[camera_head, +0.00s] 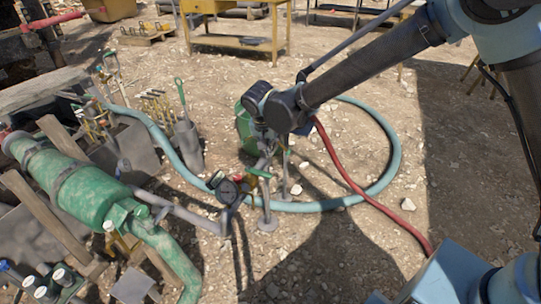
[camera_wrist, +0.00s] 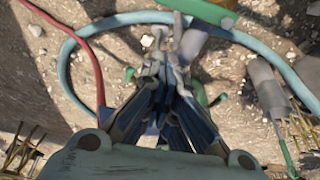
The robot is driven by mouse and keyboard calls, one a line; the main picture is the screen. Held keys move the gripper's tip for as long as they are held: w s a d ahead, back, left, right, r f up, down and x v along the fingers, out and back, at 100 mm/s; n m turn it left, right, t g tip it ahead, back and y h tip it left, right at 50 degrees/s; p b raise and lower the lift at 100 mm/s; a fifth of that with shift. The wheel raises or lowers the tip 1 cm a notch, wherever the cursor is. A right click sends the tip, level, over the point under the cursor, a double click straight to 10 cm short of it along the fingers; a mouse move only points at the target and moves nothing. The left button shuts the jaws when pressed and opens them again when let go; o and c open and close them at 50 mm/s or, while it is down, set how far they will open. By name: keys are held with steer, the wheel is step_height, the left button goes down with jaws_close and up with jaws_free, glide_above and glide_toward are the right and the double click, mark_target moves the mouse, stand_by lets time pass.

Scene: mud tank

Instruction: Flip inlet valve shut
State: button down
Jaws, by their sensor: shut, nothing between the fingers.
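My gripper (camera_head: 266,158) points down just above and behind this handle, overlapping the pipework from the head camera. In the wrist view the fingers (camera_wrist: 165,48) are closed together and empty.
A green pump body (camera_head: 90,190) with pipes fills the left. A teal hose (camera_head: 388,150) loops on the gravel, crossed by a red hose (camera_head: 345,175). A grey tool holder (camera_head: 188,145) stands left of my gripper. A yellow workbench (camera_head: 235,42) stands behind.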

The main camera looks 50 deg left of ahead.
steer(key=shift+v, duration=1.15)
